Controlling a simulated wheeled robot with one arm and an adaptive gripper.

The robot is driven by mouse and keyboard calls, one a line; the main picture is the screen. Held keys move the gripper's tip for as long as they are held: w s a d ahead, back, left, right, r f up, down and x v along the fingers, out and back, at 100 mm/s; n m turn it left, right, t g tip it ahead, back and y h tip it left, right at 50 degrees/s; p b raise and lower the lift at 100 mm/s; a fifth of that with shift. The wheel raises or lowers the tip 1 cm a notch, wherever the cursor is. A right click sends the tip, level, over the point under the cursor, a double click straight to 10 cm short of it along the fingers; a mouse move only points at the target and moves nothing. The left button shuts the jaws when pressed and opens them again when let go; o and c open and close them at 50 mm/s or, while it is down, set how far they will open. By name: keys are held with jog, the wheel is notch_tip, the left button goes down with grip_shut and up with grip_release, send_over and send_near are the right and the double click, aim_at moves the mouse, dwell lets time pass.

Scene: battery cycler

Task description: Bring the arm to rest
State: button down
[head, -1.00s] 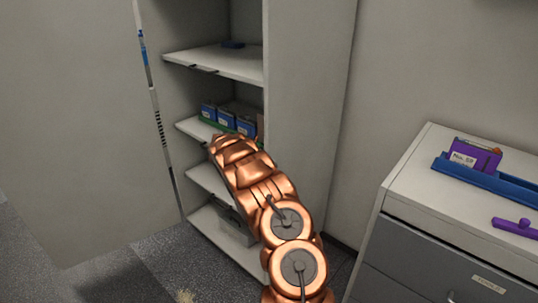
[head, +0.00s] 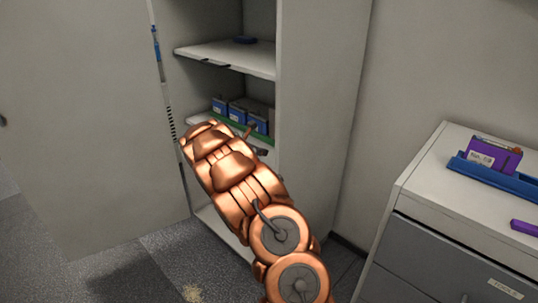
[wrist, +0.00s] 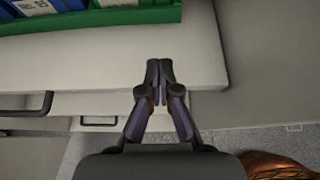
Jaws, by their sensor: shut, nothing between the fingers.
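My copper-coloured arm reaches forward from the bottom of the head view to the front of an open cabinet. My gripper shows in the wrist view (wrist: 159,66) with its two dark fingertips together and nothing between them. It is over the front edge of a pale shelf (wrist: 100,65); I cannot tell whether it touches. In the head view the gripper itself is mostly hidden by the arm.
A green tray (wrist: 90,22) with blue boxes (head: 238,110) stands on the cabinet shelf. A shelf (head: 230,57) lies above it. At right a drawer unit (head: 425,180) carries a blue holder (head: 500,180) with a purple box (head: 494,156). Floor shows at lower left.

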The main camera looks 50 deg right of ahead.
jog(key=shift+v, duration=1.25)
jog(key=shift+a, duration=0.1)
jog(key=s+a+r+m+g+y+p, duration=0.25)
jog(key=s+a+r+m, duration=0.65)
jog(key=s+a+r, duration=0.45)
jog(key=s+a+m+y+p, duration=0.2)
jog(key=s+a+m+y, duration=0.2)
jog(key=s+a, duration=0.9)
jog(key=s+a+m+y+p, duration=0.3)
jog(key=s+a, duration=1)
jog(key=a, duration=0.7)
jog(key=shift+s+a+m+t+y+p, duration=0.15)
jog(key=shift+s+m+t+y+p, duration=0.25)
jog(key=shift+m+y, duration=0.65)
